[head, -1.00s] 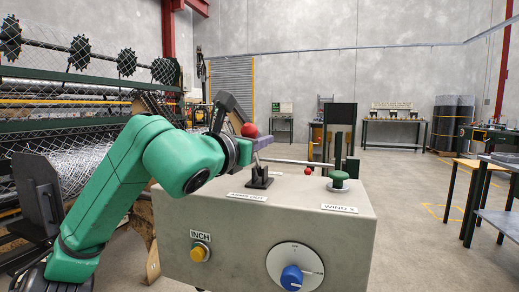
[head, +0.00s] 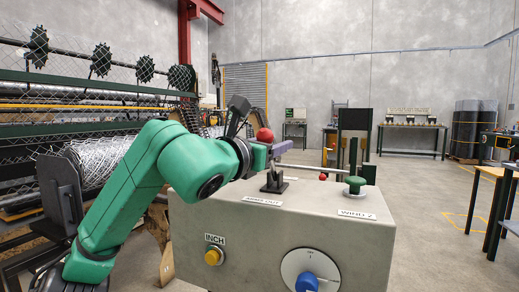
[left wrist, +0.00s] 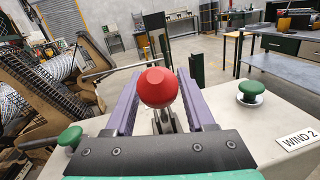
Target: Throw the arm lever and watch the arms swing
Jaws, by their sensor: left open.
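The arm lever has a red ball knob (head: 265,135) at its top and a dark bracket (head: 273,182) on the grey control box, behind a label that seems to read ARMS OUT (head: 262,201). My left gripper (head: 279,148) is open at the knob. In the left wrist view, the red knob (left wrist: 157,87) stands between the two purple fingers of my left gripper (left wrist: 160,78), with a gap visible at each side. The lever's shaft is largely hidden behind the knob there. My right gripper is not in view.
The control box (head: 215,220) carries a green knob (head: 355,184) by the WIND 2 label, a yellow INCH button (head: 213,256) and a blue dial (head: 307,283). The weaving machine (head: 90,120) with its mesh stands at the left. Open floor lies to the right.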

